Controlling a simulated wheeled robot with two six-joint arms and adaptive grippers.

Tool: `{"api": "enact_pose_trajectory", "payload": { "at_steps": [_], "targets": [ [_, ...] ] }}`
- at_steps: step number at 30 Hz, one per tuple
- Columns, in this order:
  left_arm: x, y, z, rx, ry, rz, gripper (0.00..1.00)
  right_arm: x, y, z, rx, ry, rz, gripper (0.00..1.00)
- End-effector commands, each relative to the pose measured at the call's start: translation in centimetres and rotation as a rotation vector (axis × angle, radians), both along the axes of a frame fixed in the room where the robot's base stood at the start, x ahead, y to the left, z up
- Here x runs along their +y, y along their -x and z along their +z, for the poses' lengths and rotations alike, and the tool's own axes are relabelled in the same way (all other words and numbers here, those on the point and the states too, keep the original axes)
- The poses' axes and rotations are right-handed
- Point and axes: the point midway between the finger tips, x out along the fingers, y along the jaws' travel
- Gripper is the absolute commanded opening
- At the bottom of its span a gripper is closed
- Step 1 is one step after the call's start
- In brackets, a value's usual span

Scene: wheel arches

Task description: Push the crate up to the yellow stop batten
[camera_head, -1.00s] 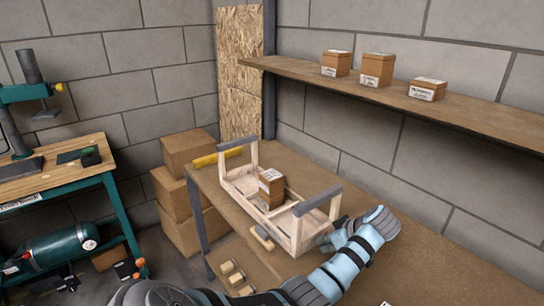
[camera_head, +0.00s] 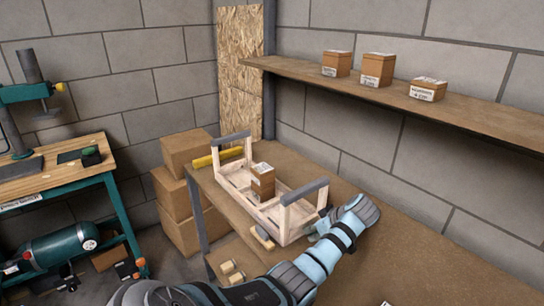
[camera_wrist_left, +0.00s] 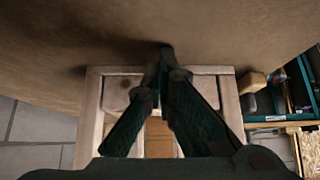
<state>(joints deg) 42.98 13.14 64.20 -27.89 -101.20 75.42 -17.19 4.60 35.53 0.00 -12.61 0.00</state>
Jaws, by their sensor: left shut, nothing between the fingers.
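The crate is a pale wooden open frame (camera_head: 285,222) with grey-topped handles at both ends; it stands upright on the brown bench and carries a small cardboard box (camera_head: 263,182). The yellow stop batten (camera_head: 204,161) lies on the bench at the crate's far end, partly behind the far handle frame. I cannot tell if they touch. My left gripper (camera_head: 318,228) is shut and empty, low at the crate's near end. In the left wrist view the closed fingertips (camera_wrist_left: 163,52) are at the crate's end board (camera_wrist_left: 205,70); contact is unclear. My right gripper is not in view.
A small wooden block (camera_head: 262,236) sits by the crate at the bench's front edge. A wall shelf (camera_head: 450,115) with cardboard boxes runs above. Stacked cartons (camera_head: 185,152) stand left of the bench. The bench right of my left arm is mostly clear.

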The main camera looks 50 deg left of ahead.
Motion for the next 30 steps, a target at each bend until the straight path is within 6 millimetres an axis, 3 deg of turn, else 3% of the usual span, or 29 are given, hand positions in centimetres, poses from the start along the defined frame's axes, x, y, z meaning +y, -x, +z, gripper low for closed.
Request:
{"api": "enact_pose_trajectory", "payload": {
  "at_steps": [30],
  "targets": [
    [5.2,0.1,0.0,0.0,-0.003,0.001,0.0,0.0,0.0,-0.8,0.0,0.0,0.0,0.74]
  ]
}}
